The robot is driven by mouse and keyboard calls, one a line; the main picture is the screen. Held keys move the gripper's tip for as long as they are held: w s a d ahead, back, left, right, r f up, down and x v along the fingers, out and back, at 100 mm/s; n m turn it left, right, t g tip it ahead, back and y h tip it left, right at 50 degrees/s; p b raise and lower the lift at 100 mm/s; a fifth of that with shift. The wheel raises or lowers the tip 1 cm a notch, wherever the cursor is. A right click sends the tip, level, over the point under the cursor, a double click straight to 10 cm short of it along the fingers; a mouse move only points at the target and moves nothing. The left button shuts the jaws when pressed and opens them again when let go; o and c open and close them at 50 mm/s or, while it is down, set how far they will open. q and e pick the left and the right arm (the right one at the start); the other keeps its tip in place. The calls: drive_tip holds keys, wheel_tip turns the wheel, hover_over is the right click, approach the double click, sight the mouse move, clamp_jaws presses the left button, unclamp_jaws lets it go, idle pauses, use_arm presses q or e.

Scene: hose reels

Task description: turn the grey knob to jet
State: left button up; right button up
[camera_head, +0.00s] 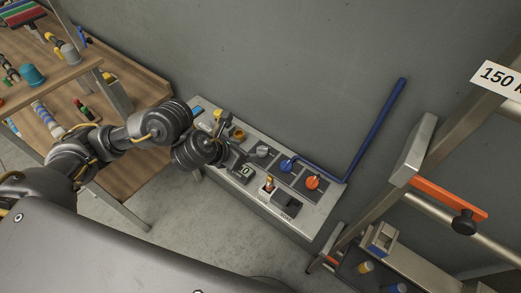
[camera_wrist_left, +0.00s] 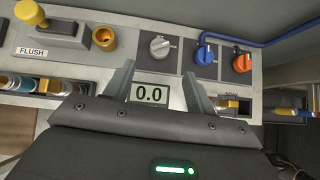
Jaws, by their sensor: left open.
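The grey knob (camera_head: 263,151) sits on a dark plate on the sloped control panel against the wall. In the left wrist view the grey knob (camera_wrist_left: 159,46) is just beyond my fingertips, roughly centred between them. Its position labels are too small to read. My left gripper (camera_wrist_left: 160,76) is open, with its two fingers apart and nothing between them. In the head view the left gripper (camera_head: 229,156) is over the panel, to the left of the grey knob and apart from it. My right gripper is in neither view.
A blue knob (camera_wrist_left: 206,54) and an orange knob (camera_wrist_left: 242,62) are right of the grey one. A yellow flush lever (camera_wrist_left: 30,12) and a yellow ring (camera_wrist_left: 105,38) are left. A display (camera_wrist_left: 149,94) reads 0.0. A blue pipe (camera_head: 374,130) rises at the right.

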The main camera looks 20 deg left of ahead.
sight(261, 150)
use_arm(q)
drive_tip(key=b+x, duration=0.4)
drive_tip(key=x, duration=0.5)
drive_tip(key=shift+s+f, duration=0.1)
drive_tip(key=shift+s, duration=0.05)
drive_tip(key=shift+b+x, duration=0.3)
drive_tip(key=shift+x, duration=0.45)
drive_tip(key=shift+d, duration=0.1)
drive_tip(key=c, duration=1)
